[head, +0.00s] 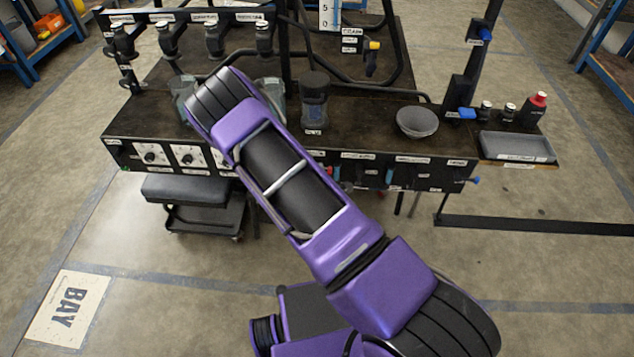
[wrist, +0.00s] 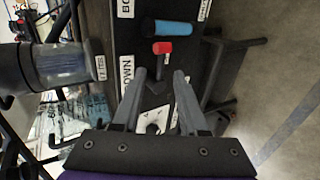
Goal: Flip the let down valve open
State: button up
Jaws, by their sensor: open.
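In the wrist view a valve with a red-tipped handle (wrist: 162,47) on a dark stem sits on the black panel. It stands beside a white label (wrist: 127,72) that reads "OWN" in part, which fits the let down valve. A red handle also shows in the head view (head: 331,175), at the arm's edge on the front panel. My gripper (wrist: 160,76) is open and empty, its fingertips just short of the red tip and apart from it. The dark stem shows between the fingers. In the head view my forearm hides the gripper. Whether the valve is open or closed is unclear.
A blue handle (wrist: 173,28) lies close beyond the red one. A knob on a white plate (wrist: 156,121) shows between the finger bases. A dark clear-sided container (wrist: 65,65) is at the left. A grey bowl (head: 417,122) and grey tray (head: 517,147) are on the bench.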

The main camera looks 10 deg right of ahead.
jog(key=p+v, duration=0.1)
jog(key=v, duration=1.2)
jog(key=shift+s+p, duration=0.3)
jog(key=shift+a+r, duration=0.1)
jog(key=shift+r, duration=0.05)
